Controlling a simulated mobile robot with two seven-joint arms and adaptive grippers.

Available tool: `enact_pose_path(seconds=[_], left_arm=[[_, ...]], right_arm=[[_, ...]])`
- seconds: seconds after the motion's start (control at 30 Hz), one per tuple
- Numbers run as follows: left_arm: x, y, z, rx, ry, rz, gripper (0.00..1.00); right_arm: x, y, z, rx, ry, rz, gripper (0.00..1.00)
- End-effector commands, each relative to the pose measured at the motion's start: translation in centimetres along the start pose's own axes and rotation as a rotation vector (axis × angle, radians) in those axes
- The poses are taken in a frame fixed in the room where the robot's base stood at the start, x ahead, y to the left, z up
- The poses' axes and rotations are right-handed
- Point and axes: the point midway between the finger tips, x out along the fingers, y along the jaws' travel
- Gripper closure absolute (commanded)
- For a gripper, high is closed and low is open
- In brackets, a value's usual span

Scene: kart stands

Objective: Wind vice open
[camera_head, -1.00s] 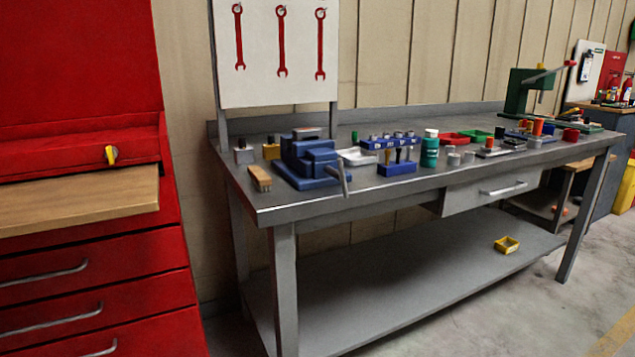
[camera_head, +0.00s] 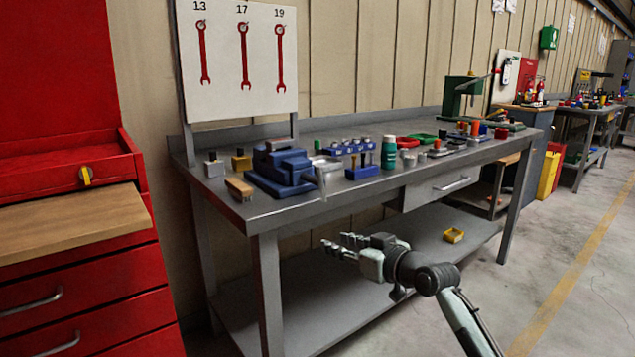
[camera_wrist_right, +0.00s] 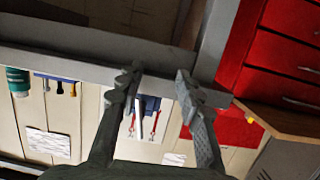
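The blue vice (camera_head: 283,168) sits on the left end of the grey workbench (camera_head: 292,213). Its grey handle bar (camera_head: 321,184) shows at the vice's right front, near the bench's front edge. My right gripper (camera_head: 337,244) is in front of the bench, below the top and apart from the handle. Its fingers are spread and empty. In the right wrist view, turned upside down, the open fingers (camera_wrist_right: 159,74) frame the blue vice (camera_wrist_right: 151,103) and its handle (camera_wrist_right: 139,118) beyond them. The jaw gap is hard to make out. My left gripper is not in view.
A wooden brush (camera_head: 239,189) lies left of the vice. A blue tool rack (camera_head: 362,172) and a green bottle (camera_head: 389,153) stand to its right. A red cabinet (camera_head: 70,240) with a wooden top is at the left.

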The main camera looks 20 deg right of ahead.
Motion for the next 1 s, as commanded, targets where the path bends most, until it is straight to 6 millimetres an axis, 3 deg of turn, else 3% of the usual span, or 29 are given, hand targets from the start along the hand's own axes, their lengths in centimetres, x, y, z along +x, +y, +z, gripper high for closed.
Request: enact_pose_path(seconds=[0.03, 0.1, 0.23, 0.37, 0.7, 1.0], left_arm=[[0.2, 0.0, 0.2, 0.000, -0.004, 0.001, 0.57], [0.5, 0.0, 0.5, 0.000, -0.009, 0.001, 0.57], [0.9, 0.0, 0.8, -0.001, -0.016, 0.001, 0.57], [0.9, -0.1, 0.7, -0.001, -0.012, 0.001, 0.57], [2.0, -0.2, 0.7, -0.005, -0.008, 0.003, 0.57], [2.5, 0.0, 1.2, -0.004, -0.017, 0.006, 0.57]], right_arm=[[0.1, 0.7, -3.7, -0.006, 0.069, -0.005, 0.64], [0.0, 1.2, -7.2, -0.006, 0.140, -0.014, 0.64], [-0.1, 1.7, -10.4, -0.007, 0.206, -0.023, 0.64], [0.8, 1.7, -11.1, -0.003, 0.215, -0.025, 0.64], [6.0, 1.5, -12.1, -0.003, 0.212, -0.024, 0.64], [7.4, 1.5, -12.3, -0.005, 0.211, -0.023, 0.64]])
